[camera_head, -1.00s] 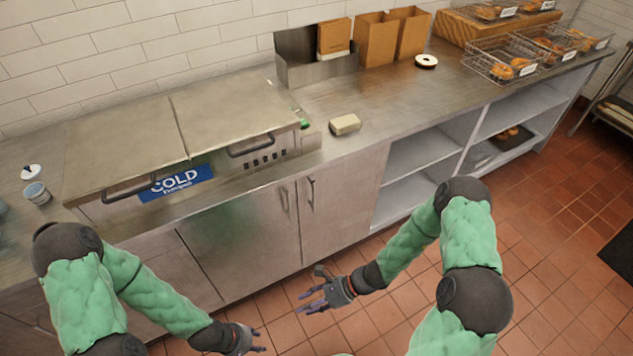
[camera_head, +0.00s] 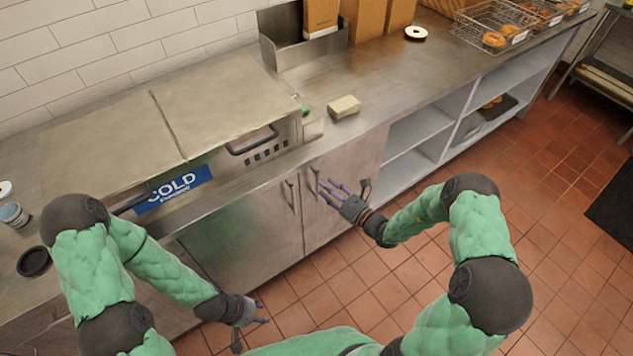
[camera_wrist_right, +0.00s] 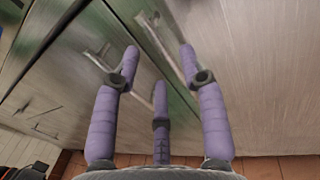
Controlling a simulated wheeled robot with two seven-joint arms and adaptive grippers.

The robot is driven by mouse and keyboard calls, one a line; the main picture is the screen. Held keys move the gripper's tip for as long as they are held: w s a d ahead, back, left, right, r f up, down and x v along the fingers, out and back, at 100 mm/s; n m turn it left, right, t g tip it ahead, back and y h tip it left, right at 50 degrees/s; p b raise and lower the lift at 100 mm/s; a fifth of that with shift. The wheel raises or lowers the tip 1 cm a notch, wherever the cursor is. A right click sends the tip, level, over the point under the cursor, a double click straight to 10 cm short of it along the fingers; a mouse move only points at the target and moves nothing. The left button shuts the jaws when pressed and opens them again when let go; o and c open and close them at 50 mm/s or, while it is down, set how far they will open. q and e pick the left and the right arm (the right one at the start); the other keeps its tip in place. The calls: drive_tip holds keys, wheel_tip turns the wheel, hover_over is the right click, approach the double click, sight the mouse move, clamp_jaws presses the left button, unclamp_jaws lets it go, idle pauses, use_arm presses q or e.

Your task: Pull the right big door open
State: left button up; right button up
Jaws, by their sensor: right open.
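The right big door (camera_head: 345,180) is a grey metal cabinet door under the counter, and it is closed. Its upright bar handle (camera_head: 312,180) is near its left edge. My right gripper (camera_head: 333,188) is open and empty in front of this door, just right of the handle in the head view. In the right wrist view its purple fingers (camera_wrist_right: 158,85) point toward two bar handles; the right door's handle (camera_wrist_right: 160,45) lies between the fingertips, and contact cannot be told. The left big door (camera_head: 245,225) is closed too. My left gripper (camera_head: 262,312) hangs low over the floor, its opening unclear.
A cold unit (camera_head: 215,110) with lids stands on the counter left of a pale block (camera_head: 344,107). Open shelves (camera_head: 420,140) adjoin the right door. The tiled floor (camera_head: 400,275) before the doors is clear.

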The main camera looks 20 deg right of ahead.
sight(317, 181)
drive_tip(key=shift+b+x, duration=0.6)
drive_tip(key=shift+x, duration=2)
drive_tip(key=shift+s, duration=0.1)
clamp_jaws()
